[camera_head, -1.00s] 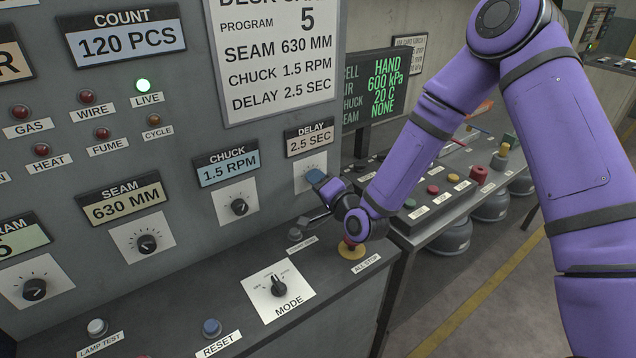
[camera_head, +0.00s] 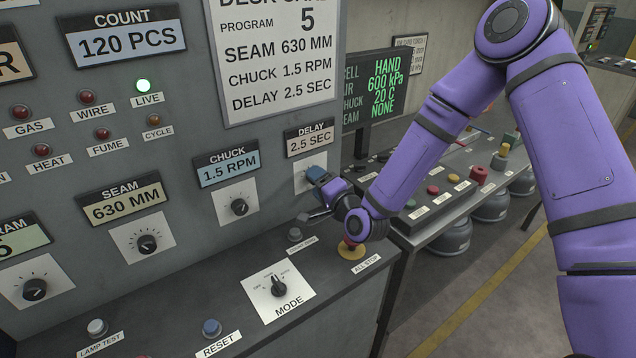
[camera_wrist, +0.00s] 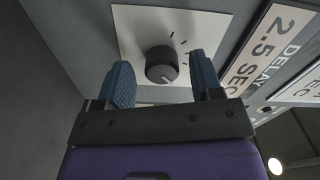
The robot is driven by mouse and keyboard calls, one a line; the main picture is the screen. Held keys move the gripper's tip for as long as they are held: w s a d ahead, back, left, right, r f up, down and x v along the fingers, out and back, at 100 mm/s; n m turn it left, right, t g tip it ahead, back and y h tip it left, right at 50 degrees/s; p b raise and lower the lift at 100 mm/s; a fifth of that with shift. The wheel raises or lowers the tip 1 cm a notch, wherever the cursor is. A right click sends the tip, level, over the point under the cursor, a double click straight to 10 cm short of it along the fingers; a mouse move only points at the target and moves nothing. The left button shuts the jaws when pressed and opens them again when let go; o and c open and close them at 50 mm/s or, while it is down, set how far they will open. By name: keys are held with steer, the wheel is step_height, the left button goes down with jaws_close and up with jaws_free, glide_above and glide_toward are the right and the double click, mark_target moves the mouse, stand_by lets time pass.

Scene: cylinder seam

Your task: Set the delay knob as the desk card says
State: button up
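The delay knob (camera_wrist: 161,65) is a dark round knob on a white plate with tick marks. It shows in the wrist view; in the head view my gripper hides it. The delay display (camera_head: 309,140) above it reads 2.5 SEC. The desk card (camera_head: 275,60) reads DELAY 2.5 SEC. My gripper (camera_wrist: 159,84) is open, with one blue fingertip on each side of the knob's near side. Gaps show between the fingers and the knob, and nothing is held. In the head view my gripper (camera_head: 316,176) is at the delay plate (camera_head: 303,185).
The chuck knob (camera_head: 239,207) is left of the delay plate. On the ledge below are the yellow-based ALL STOP button (camera_head: 352,250), a small grey button (camera_head: 295,234) and the MODE switch (camera_head: 278,287). A dark status screen (camera_head: 375,95) stands behind, right of the panel.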

steer(key=v, duration=1)
steer(key=shift+s+d, duration=0.25)
steer(key=shift+s, duration=0.1)
steer(key=s+d+r+n+g+h, duration=0.2)
steer(key=d+r+n+g+h, duration=0.5)
steer(key=d+r, duration=0.8)
steer(key=s+d+r+g+h, duration=0.1)
steer(key=s+d+r, duration=0.1)
steer(key=s+r, duration=0.2)
steer(key=s+d+r+g+h, duration=0.1)
steer(key=s+d+r, duration=0.2)
steer(key=s, duration=0.8)
steer(key=s+d+r+n+h, duration=0.1)
steer(key=s+d+r, duration=0.2)
steer(key=s+r, duration=0.2)
steer(key=s, duration=0.3)
steer(key=shift+r+g, duration=0.4)
